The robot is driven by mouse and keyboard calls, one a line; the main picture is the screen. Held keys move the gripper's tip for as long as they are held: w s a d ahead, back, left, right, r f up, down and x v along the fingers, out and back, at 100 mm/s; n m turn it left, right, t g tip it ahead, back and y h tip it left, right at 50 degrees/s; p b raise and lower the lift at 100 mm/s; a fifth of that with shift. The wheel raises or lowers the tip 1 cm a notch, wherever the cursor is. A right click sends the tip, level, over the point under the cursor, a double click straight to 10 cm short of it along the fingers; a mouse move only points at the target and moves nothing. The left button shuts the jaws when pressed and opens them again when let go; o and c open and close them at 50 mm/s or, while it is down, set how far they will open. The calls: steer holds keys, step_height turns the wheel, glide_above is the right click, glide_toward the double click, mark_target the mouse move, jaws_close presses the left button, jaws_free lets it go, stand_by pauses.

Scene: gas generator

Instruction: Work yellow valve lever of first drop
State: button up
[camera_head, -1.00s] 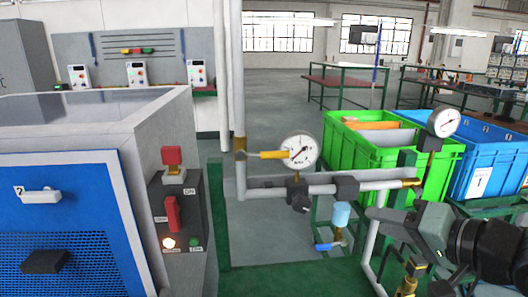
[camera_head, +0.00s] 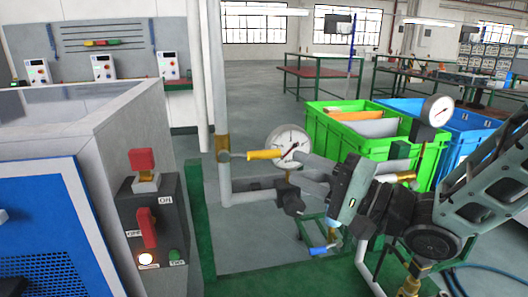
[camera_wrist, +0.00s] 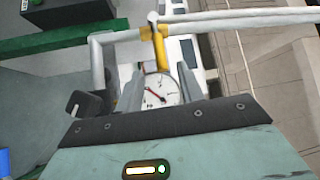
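The yellow valve lever (camera_head: 262,154) lies roughly horizontal, reaching right from the brass valve body (camera_head: 222,143) on the vertical pipe. Its right end meets the edge of the round white gauge (camera_head: 289,146) in the picture. My gripper (camera_head: 300,169) is just right of the lever, in front of the lower part of the gauge. In the wrist view the lever (camera_wrist: 161,54) stands upright beyond the gauge (camera_wrist: 160,93), between my two parted grey fingers (camera_wrist: 160,72). The fingers appear empty. I cannot tell whether they touch anything.
A lower pipe with a dark fitting (camera_head: 289,197) runs below the gauge. A blue-handled valve (camera_head: 322,249) is lower down. The control box with red switches (camera_head: 147,228) stands left. A second gauge (camera_head: 437,110) and a green crate (camera_head: 345,134) are right.

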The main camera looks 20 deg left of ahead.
mark_target(270, 157)
steer(key=p+x, duration=0.1)
steer(key=x, duration=0.7)
steer(key=shift+w+a+r, duration=0.1)
steer(key=shift+a, duration=0.3)
jaws_close()
